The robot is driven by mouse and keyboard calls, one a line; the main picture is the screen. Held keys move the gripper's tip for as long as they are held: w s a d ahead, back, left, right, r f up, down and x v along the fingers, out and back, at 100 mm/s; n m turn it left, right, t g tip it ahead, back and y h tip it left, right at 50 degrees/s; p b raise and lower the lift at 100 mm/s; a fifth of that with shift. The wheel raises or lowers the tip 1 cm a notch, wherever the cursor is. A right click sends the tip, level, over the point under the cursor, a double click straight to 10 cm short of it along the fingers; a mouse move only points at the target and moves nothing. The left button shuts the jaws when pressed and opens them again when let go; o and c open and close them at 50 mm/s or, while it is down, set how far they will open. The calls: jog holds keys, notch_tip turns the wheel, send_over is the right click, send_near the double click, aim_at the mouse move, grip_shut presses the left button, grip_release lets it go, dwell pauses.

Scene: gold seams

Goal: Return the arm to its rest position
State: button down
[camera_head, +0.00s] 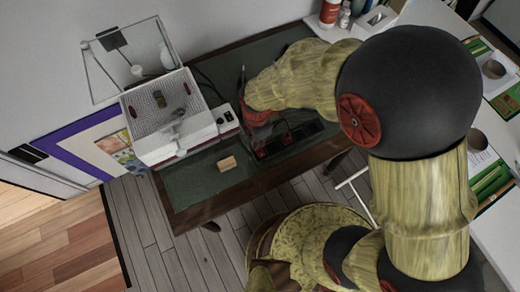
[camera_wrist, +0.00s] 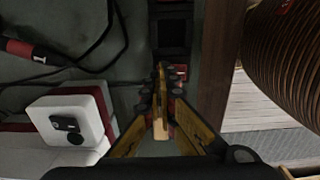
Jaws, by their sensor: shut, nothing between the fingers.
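My gripper (camera_wrist: 163,85) shows in the wrist view with its yellow and black fingers drawn together and nothing between them. In the head view my arm reaches from the right over the dark green desk (camera_head: 203,187), and the gripper's own fingers are hidden behind the wrist. Below the gripper in the wrist view is a dark strip-like tray (camera_wrist: 172,30), which also shows on the desk in the head view (camera_head: 290,141).
A white machine (camera_head: 172,122) with a perforated top stands at the desk's left. Bottles (camera_head: 330,12) stand at the back. A white counter (camera_head: 490,225) runs along the right. Cables (camera_wrist: 90,60) lie on the desk.

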dwell(0.4)
jog(key=shift+s+d+m, duration=0.1)
jog(key=shift+s+m, duration=0.05)
jog(key=shift+m, duration=0.75)
jog(key=s+m, duration=0.1)
jog(key=s+d+m, duration=0.1)
jog(key=m, duration=0.1)
jog(key=s+d+r+m+g, duration=0.1)
jog(key=m, duration=0.1)
jog(key=shift+s+d+h, duration=0.15)
jog(key=shift+s+h, duration=0.05)
jog(key=shift+h, duration=0.1)
jog(key=s+d+r+m+t, duration=0.1)
jog(key=d+r+m+t, duration=0.1)
jog(key=d+r+m, duration=0.4)
jog(key=s+d+r+m+t, duration=0.1)
jog(key=d+r+m, duration=0.4)
jog(key=r, duration=0.8)
jog(key=s+d+r+m+t, duration=0.2)
jog(key=d+r+m, duration=0.4)
jog(key=d+r, duration=0.3)
jog(key=shift+r+m+t, duration=0.3)
jog(key=shift+r+t, duration=0.45)
jog(key=shift+t, duration=0.05)
jog(key=shift+d, duration=0.1)
